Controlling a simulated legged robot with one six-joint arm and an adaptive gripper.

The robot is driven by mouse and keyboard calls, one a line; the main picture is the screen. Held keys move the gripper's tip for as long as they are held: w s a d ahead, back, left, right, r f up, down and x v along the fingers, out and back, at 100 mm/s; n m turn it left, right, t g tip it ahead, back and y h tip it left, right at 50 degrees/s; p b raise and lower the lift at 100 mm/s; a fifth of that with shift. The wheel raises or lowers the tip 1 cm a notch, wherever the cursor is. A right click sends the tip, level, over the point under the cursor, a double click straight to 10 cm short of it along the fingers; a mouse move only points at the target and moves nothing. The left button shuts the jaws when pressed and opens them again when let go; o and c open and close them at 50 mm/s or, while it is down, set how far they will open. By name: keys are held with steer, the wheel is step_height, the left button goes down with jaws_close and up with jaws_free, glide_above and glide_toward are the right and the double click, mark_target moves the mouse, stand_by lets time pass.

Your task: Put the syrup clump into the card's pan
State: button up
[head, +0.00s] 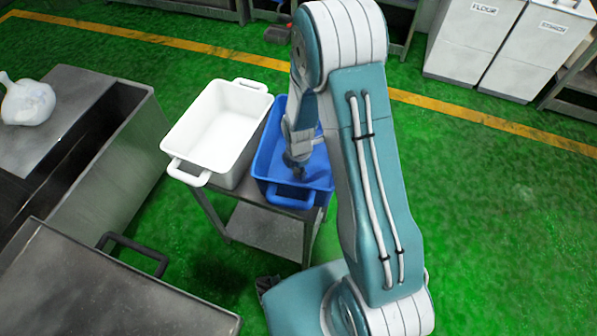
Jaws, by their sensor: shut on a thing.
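A white pan (222,128) with a handle at each end stands on the left of a small metal stand. A blue pan (262,165) stands right beside it on the same stand. My gripper (297,160) points down inside the blue pan, near its front handle. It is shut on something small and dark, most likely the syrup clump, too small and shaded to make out. My arm hides the right part of the blue pan. The white pan looks empty. No card is readable in this view.
The metal stand (262,228) has a lower shelf. A steel trough (95,165) and a grey metal top (100,295) lie to the left. A white sack (27,102) sits at the far left. White bins (473,40) stand at the back right. The green floor is clear on the right.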

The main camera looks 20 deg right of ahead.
step_height(320, 180, down, 2)
steer(key=shift+f, duration=0.1)
steer(key=o, duration=0.8)
steer(key=shift+o, duration=0.2)
